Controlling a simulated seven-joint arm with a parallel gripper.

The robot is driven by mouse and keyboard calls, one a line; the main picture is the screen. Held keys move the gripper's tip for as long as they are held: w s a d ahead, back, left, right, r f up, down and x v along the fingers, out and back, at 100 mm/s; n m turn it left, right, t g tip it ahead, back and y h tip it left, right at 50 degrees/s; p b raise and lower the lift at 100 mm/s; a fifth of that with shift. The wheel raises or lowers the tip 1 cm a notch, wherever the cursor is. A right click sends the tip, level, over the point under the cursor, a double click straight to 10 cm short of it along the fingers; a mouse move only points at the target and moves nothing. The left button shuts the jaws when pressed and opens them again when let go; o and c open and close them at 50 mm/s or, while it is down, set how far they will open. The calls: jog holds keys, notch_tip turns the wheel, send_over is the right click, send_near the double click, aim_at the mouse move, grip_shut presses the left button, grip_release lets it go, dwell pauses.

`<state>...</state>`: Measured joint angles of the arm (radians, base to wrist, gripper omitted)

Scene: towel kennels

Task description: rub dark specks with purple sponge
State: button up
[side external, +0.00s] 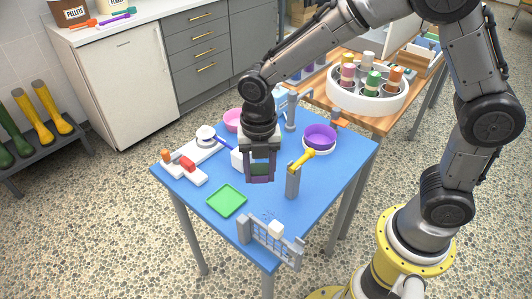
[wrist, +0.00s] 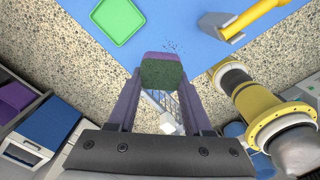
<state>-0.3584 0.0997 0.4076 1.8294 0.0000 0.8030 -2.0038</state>
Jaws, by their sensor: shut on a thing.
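My gripper (side external: 260,178) is above the blue table (side external: 333,176), shut on the purple sponge (wrist: 163,56). In the wrist view the sponge sits between the fingertips (wrist: 162,80), its dark green face showing and a purple edge beyond it. It also shows between the fingers in the side view (side external: 260,170). The dark specks (wrist: 172,46) are a small scattered patch on the blue top, just beyond the sponge in the wrist view. In the side view they are faint marks (side external: 268,214) near the front edge. The sponge appears apart from the table.
A green tray (side external: 226,201) lies left of the specks. A grey post with a yellow-handled tool (side external: 293,180) stands right of them. A mesh gate (side external: 272,243) with a white block (side external: 276,228) is at the front edge. Purple bowls (side external: 320,136) stand behind.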

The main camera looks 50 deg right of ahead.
aim_at(261, 182)
notch_tip(261, 182, down, 14)
jog(key=shift+s+d+r, duration=0.1)
jog(key=shift+r, duration=0.05)
jog(key=shift+s, duration=1.95)
jog(key=shift+w+r, duration=0.1)
jog(key=shift+w, duration=1.8)
jog(key=shift+w+r, duration=0.2)
jog(key=shift+r, duration=3.75)
jog(key=shift+s, duration=0.1)
